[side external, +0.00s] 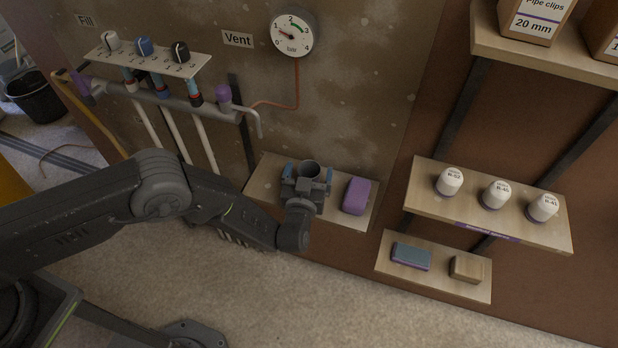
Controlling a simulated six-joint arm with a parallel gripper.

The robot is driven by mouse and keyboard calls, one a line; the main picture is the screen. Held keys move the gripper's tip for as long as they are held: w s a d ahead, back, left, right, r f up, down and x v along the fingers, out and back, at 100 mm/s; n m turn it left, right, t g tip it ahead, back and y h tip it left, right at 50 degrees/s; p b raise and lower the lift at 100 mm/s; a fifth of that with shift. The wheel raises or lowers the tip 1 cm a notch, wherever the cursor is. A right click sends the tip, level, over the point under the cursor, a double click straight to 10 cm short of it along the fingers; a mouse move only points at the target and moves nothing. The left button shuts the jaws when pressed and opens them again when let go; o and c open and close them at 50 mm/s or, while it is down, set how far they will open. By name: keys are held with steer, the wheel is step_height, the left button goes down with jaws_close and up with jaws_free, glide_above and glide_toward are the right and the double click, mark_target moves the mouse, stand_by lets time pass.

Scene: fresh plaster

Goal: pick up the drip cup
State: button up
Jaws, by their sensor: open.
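The drip cup, seen as a grey round open-topped cup (310,168), stands on a small pale wooden shelf (262,183) below the pipework. My gripper (308,175) is at the cup, with its blue-tipped fingers on either side of it. The jaws are open. Whether a finger touches the cup cannot be told from this view. The cup's lower part is hidden behind my gripper.
A purple block (356,196) lies just right of the cup on the same shelf. A bent outlet pipe (256,122) and a purple-capped vent valve (223,94) are up and left. A shelf with white bottles (496,195) is to the right.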

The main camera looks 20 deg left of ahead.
steer(key=c, duration=1)
steer(key=shift+r, duration=0.1)
